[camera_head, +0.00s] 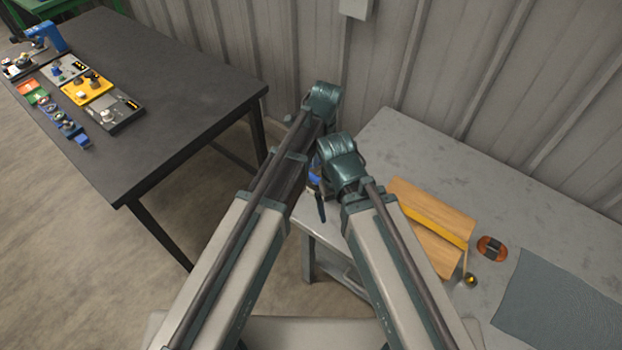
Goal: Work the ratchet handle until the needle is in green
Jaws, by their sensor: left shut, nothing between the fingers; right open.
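My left gripper (323,97) is the higher one, at the end of the arm from the left, in front of the wall. It is shut and empty. My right gripper (341,158) is lower and slightly to the right, near the left end of the grey table. It is open, but its fingers are hard to make out. A blue part (314,178) with a dark bar (321,207) shows between the arms. I cannot tell whether it is the ratchet handle or whether a gripper touches it. No needle or green zone can be made out.
The grey table (395,150) bears a wooden board (440,207) with a yellow strip, a brown-orange item (491,248), a small dark knob (470,280) and a grey mat (560,300). A dark table (170,90) at left bears several small devices. A ribbed wall stands behind.

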